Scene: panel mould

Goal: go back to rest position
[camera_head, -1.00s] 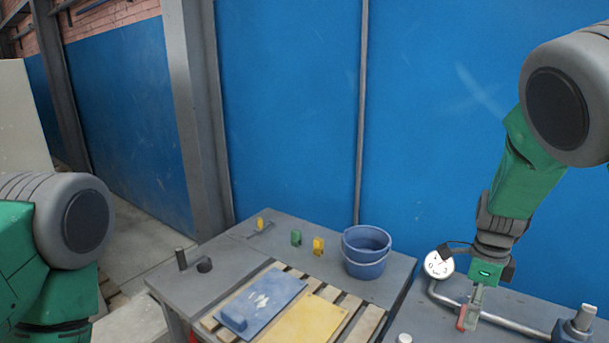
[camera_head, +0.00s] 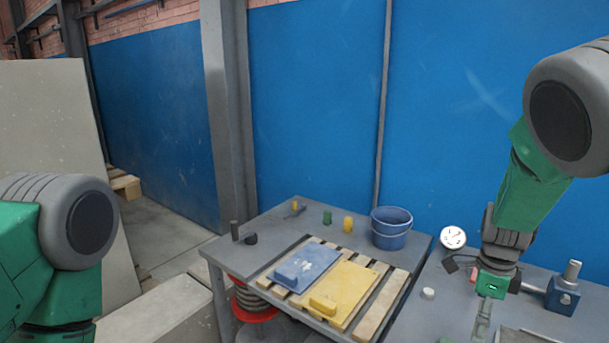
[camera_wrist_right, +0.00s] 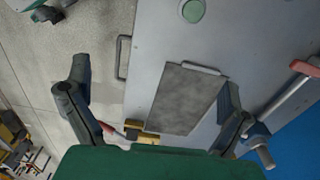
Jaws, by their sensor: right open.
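My right gripper (camera_head: 491,284) hangs over the right-hand grey table in the head view, its dark fingers spread wide. In the right wrist view, the fingers of this gripper (camera_wrist_right: 152,92) stand far apart with nothing held between them. A grey rectangular plate (camera_wrist_right: 185,98) shows between and beyond them on a grey surface; I see no finger touching it. My left shoulder and upper arm show at the left of the head view, but my left gripper is out of view.
The left grey table (camera_head: 222,249) carries a slatted wooden pallet (camera_head: 375,312) with a blue panel (camera_head: 312,262) and a yellow panel (camera_head: 352,287). A blue bucket (camera_head: 390,228), a gauge (camera_head: 452,238) and a blue vise-like block (camera_head: 563,296) stand nearby. A blue wall (camera_head: 320,110) closes the back.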

